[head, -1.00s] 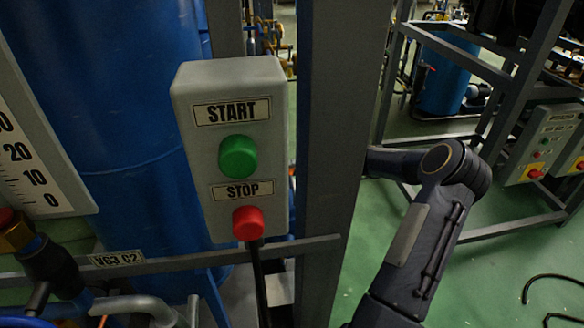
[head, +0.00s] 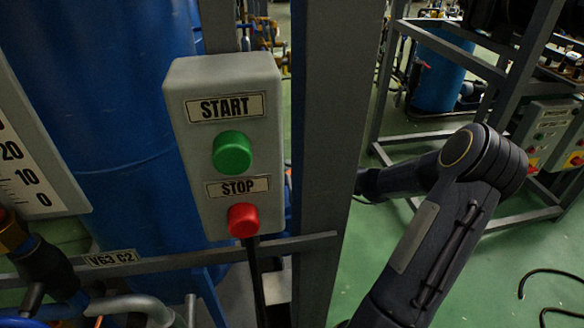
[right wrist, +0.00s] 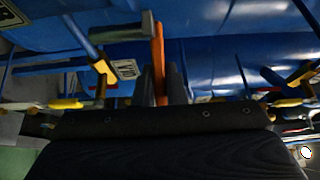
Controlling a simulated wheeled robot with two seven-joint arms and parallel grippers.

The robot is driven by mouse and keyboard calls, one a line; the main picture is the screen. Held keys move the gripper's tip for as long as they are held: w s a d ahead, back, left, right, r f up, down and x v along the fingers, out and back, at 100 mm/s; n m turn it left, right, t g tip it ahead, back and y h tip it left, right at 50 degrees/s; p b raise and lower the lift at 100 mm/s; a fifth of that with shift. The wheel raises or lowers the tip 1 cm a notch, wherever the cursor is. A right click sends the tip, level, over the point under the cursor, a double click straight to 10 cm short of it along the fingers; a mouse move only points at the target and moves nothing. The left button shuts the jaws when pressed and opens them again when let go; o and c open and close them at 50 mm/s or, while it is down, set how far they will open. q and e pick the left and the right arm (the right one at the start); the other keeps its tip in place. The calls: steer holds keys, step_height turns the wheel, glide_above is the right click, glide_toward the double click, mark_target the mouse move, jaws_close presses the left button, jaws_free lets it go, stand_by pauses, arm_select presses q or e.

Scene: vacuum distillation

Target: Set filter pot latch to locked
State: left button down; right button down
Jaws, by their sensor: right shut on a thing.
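My right gripper (right wrist: 161,82) shows in the right wrist view, its two dark fingers closed on an orange-red bar. This bar (right wrist: 158,52) looks like the latch handle of the filter pot, and it stands upright in that picture between the fingers. Behind it is a large blue vessel surface (right wrist: 225,55), likely the pot or a tank. In the head view my right arm reaches in behind the grey post, so the gripper and the latch are hidden there. I cannot tell the latch's set position. My left gripper is not in view.
In the head view a grey control box (head: 212,215) with a green START button (head: 232,152) and a red STOP button (head: 242,220) stands close in front. A grey post (head: 325,130) stands right of it. Yellow-handled valves and pipes surround the gripper in the wrist view.

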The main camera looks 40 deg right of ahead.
steer(key=shift+s+f+m+t+h+b, duration=0.1)
steer(key=shift+s+m+t+h+b, duration=0.3)
steer(key=shift+m+h+b, duration=0.6)
steer(key=shift+s+r+m+t+h+b, duration=0.1)
steer(key=shift+s+m+t+h+b, duration=0.35)
steer(key=shift+h, duration=0.9)
steer(key=shift+s+f+m+t+h+b, duration=0.15)
steer(key=shift+m+t+h+b, duration=0.3)
steer(key=shift+m+h+b, duration=0.6)
steer(key=shift+s, duration=0.1)
steer(key=c, duration=1.5)
jaws_free()
steer(key=shift+r+p, duration=0.2)
steer(key=shift+p, duration=0.1)
